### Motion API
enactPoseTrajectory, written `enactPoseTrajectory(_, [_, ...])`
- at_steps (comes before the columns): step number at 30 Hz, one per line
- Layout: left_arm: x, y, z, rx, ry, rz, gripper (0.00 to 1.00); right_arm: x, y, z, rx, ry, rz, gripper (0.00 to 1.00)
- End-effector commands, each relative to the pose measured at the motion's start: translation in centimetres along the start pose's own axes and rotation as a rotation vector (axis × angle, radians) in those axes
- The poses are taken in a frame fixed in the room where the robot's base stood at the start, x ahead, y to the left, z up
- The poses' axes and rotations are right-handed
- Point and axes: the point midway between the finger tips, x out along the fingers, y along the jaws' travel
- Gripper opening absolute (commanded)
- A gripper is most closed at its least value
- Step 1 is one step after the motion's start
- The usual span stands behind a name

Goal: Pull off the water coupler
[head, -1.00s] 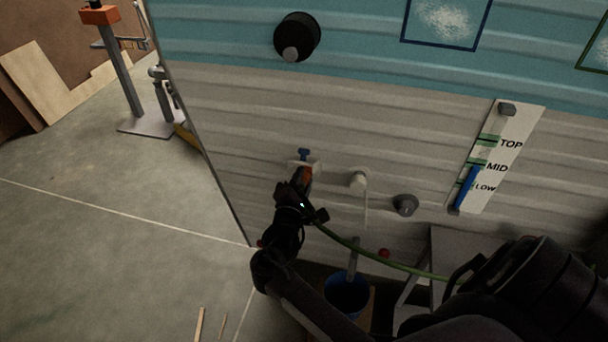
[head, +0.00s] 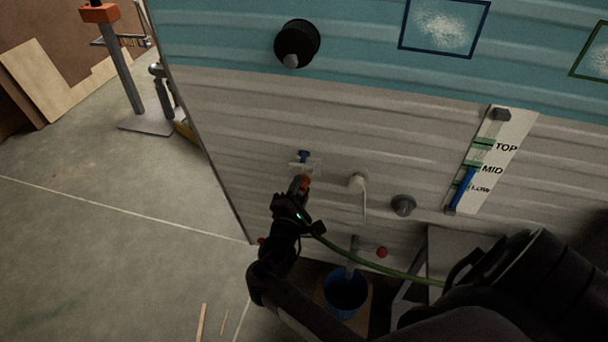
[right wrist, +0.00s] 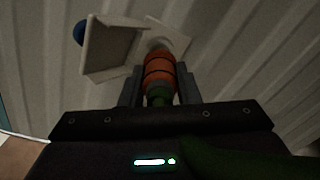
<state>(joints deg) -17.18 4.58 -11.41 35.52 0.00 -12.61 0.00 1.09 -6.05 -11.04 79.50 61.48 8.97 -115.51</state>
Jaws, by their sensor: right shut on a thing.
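The orange water coupler (head: 304,182) is just below the white water inlet (head: 303,165) on the camper's side. My right gripper (head: 298,189) is shut on the coupler, and a green hose (head: 385,267) runs from it to the lower right. In the right wrist view the ribbed orange coupler (right wrist: 159,75) stands between the two fingers, with a green part at its near end. The inlet (right wrist: 172,38) with its open lid (right wrist: 112,52) is just beyond it. I cannot tell whether the coupler still touches the inlet. My left gripper is not in view.
A white fitting (head: 357,181) and a dark round knob (head: 403,205) are to the right of the inlet. A blue bucket (head: 346,296) stands below, near a red ball (head: 382,252). A level gauge board (head: 508,150) is further right. Open floor lies left.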

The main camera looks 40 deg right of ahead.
Motion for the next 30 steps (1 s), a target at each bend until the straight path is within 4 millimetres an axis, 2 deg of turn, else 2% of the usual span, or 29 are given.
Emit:
enactPoseTrajectory(8, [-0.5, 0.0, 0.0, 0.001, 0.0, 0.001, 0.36, -0.5, 0.2, 0.1, 0.001, 0.0, 0.001, 0.0])
enactPoseTrajectory(21, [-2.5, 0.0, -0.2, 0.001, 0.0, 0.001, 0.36, -3.8, 0.2, 0.1, 0.001, 0.0, 0.001, 0.0])
enactPoseTrajectory(30, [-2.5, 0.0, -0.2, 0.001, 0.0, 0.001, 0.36, -4.0, 0.0, 0.0, 0.001, 0.0, 0.001, 0.0])
